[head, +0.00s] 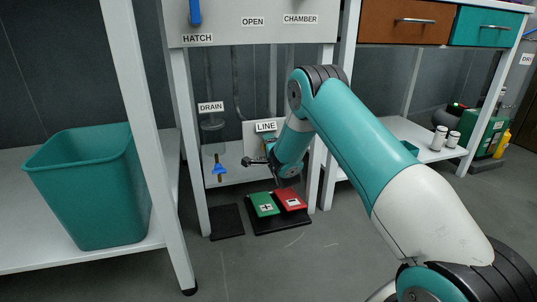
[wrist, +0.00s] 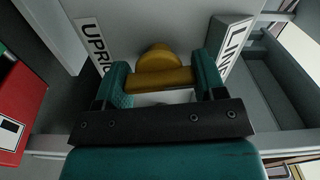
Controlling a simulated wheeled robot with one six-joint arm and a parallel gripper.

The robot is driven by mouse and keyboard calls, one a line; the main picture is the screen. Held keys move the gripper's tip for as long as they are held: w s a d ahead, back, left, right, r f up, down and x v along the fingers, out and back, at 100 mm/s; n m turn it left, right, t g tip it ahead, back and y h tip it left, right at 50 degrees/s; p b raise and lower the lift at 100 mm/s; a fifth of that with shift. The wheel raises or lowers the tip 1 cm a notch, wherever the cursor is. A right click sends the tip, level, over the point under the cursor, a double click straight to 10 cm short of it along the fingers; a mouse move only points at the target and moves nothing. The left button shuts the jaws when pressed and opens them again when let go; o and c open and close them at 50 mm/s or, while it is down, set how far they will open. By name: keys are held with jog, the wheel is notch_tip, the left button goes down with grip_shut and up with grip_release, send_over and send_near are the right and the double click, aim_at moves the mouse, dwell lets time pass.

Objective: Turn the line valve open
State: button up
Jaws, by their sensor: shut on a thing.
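The line valve has a yellow bar handle (wrist: 160,79) and a rounded yellow hub (wrist: 158,55), both in the wrist view. The bar lies crosswise between the two teal fingers of my gripper (wrist: 162,84), which is shut on it. A LINE label (wrist: 236,45) is on the right of the valve and a partly hidden label starting UPRI (wrist: 94,45) is on the left. In the head view my gripper (head: 256,162) is under the LINE label (head: 266,126), and my arm hides most of the valve.
A blue-handled valve (head: 219,168) hangs below the DRAIN label (head: 211,107), left of my gripper. Below are a green pad (head: 264,205) and a red pad (head: 290,200). White frame legs (head: 191,150) stand on both sides. A teal bin (head: 90,190) is at left.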

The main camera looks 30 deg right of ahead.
jog(key=shift+a+f+m+b, duration=0.1)
jog(key=shift+f+m+b, duration=0.05)
jog(key=shift+m+b, duration=0.5)
jog(key=shift+m, duration=0.25)
jog(key=o, duration=0.9)
